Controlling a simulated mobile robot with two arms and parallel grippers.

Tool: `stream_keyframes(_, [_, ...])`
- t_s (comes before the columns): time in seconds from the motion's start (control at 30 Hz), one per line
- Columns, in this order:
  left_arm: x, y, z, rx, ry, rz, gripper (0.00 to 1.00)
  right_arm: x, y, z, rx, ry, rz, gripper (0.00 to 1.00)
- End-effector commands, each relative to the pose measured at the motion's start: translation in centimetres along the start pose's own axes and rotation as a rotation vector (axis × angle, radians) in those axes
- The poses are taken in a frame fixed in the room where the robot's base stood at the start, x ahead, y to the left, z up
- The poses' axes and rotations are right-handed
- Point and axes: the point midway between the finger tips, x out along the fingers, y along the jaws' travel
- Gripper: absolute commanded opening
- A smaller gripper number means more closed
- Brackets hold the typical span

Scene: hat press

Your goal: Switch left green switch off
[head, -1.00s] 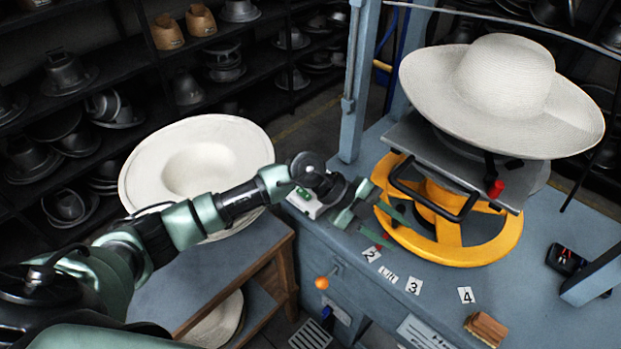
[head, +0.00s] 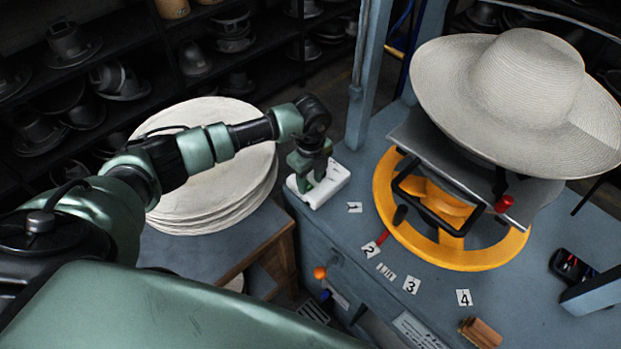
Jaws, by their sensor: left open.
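A white switch box (head: 331,187) sits on the left corner of the blue press table. Its green switch is hidden, or cannot be told apart from my green gripper in front of it. My left gripper (head: 314,178) points down over the box, its fingers open. I cannot tell whether the fingers touch the box or the switch. My right gripper is not in view.
A stack of pale hat blanks (head: 215,205) lies on a side table to the left. A yellow wheel (head: 480,257) and a white hat (head: 530,90) on its plate stand to the right. Number tags (head: 411,285) and a wooden-backed brush (head: 481,332) lie on the press table.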

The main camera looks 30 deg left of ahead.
Motion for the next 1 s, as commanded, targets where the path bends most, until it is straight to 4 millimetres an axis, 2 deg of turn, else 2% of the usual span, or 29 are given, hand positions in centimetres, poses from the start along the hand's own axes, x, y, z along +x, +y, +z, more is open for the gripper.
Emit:
stream_keyframes(0.2, [0.9,0.1,0.0,0.000,0.001,0.000,0.42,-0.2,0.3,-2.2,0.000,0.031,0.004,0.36])
stream_keyframes(0.37, [0.8,0.0,0.0,0.000,0.001,0.000,0.42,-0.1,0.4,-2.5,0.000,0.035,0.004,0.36])
stream_keyframes(0.5, [0.8,0.0,-0.1,0.001,0.001,-0.001,0.03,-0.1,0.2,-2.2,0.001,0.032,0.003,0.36])
stream_keyframes(0.53, [0.8,0.0,-0.1,0.001,0.001,-0.001,0.00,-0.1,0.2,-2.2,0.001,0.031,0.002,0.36])
stream_keyframes(0.77, [1.0,0.0,0.2,-0.003,0.036,0.001,0.00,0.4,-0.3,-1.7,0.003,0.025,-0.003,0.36])
stream_keyframes(1.0, [0.9,0.0,0.8,-0.005,0.233,0.000,0.00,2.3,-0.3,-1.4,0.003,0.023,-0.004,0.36])
